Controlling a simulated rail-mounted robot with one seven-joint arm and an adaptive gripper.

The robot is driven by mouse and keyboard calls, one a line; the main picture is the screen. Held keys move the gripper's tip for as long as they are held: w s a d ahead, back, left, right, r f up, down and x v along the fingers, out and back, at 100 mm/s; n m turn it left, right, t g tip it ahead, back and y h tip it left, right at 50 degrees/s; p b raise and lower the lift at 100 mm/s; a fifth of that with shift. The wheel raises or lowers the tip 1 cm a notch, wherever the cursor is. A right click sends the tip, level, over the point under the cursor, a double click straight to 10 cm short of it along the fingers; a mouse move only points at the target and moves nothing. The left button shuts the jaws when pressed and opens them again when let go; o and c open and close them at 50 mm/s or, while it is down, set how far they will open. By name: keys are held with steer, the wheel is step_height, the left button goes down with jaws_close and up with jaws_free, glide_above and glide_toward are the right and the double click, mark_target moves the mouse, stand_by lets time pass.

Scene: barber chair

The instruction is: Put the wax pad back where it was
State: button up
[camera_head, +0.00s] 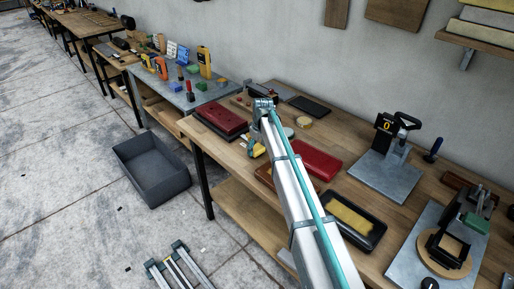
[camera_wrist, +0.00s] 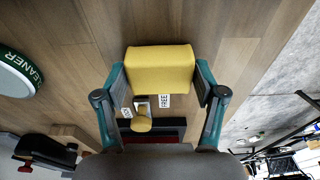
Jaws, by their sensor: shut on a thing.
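The wax pad looks like a plain yellow block (camera_wrist: 160,62). In the wrist view it sits between the two teal and dark fingers of my gripper (camera_wrist: 160,80), which is shut on it. In the head view a bit of yellow (camera_head: 257,150) shows beside my arm, over the wooden workbench (camera_head: 232,151); my arm hides most of the gripper there. I cannot tell whether the pad touches the bench top.
A tin marked CLEANER (camera_wrist: 16,72) lies left of the pad. A dark red case (camera_head: 221,118), a bright red case (camera_head: 316,160) and a black tray with a yellow insert (camera_head: 352,222) surround my arm. A grey bin (camera_head: 152,168) stands on the floor.

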mark_target(260, 150)
steer(key=shift+f, duration=0.15)
steer(key=o, duration=1)
steer(key=r+b, duration=0.1)
steer(key=r, duration=0.3)
steer(key=d+r, duration=0.1)
steer(key=r, duration=0.3)
steer(key=s+r+b, duration=0.1)
steer(key=r, duration=0.3)
steer(key=shift+s+d+r+b, duration=0.1)
steer(key=shift+d+r+b, duration=0.05)
steer(key=shift+b, duration=0.15)
